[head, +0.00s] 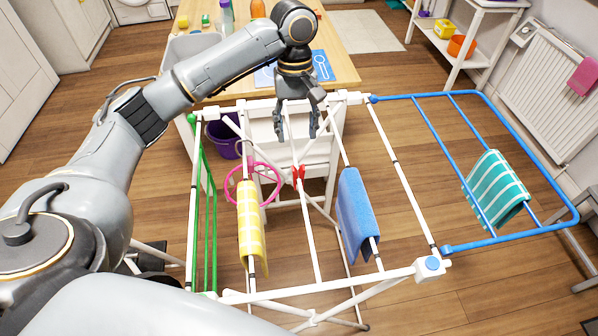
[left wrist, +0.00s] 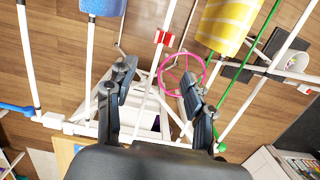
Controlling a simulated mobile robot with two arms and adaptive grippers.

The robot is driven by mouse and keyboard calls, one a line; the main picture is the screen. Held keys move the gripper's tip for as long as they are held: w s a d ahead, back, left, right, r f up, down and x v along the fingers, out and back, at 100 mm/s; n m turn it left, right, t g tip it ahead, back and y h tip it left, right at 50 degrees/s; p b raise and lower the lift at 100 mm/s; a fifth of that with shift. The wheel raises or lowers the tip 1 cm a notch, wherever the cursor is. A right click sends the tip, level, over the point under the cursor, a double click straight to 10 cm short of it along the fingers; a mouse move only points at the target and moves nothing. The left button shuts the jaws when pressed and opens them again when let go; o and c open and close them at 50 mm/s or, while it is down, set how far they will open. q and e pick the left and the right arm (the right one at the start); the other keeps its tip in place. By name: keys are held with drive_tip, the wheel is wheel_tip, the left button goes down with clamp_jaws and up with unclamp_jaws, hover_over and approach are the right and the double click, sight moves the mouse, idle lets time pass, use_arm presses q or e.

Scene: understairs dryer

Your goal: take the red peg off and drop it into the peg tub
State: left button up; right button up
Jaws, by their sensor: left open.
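The red peg (head: 298,173) is clipped on a white rail in the middle of the drying rack (head: 320,292). It also shows in the left wrist view (left wrist: 165,37), beyond the fingertips. My left gripper (head: 296,135) is open and empty, pointing down over the rack's far part. Its fingers (left wrist: 156,74) are spread wide, apart from the peg. A purple bucket (head: 221,142) stands behind the rack on the left; I cannot tell whether it is the peg tub. My right gripper is not in view.
A yellow striped cloth (head: 250,222) and a blue towel (head: 356,212) hang either side of the peg. A pink hoop (head: 232,188) hangs near the yellow cloth. A wooden table (head: 345,68) stands behind. A teal cloth (head: 495,188) hangs on the blue wing.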

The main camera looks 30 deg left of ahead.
sight(298, 176)
use_arm(q)
drive_tip(key=f, duration=0.2)
drive_tip(key=s+f, duration=0.1)
drive_tip(key=f, duration=0.1)
drive_tip(key=d+f, duration=0.1)
drive_tip(key=f, duration=0.2)
drive_tip(key=shift+s+p, duration=0.35)
drive_tip(key=shift+p, duration=0.05)
drive_tip(key=shift+w+f, duration=0.1)
drive_tip(key=shift+f, duration=0.45)
drive_tip(key=f, duration=0.3)
drive_tip(key=s+f+p, duration=0.1)
drive_tip(key=shift+d+f, duration=0.15)
drive_tip(key=shift+d, duration=0.25)
drive_tip(key=shift+f, duration=0.2)
drive_tip(key=c, duration=0.8)
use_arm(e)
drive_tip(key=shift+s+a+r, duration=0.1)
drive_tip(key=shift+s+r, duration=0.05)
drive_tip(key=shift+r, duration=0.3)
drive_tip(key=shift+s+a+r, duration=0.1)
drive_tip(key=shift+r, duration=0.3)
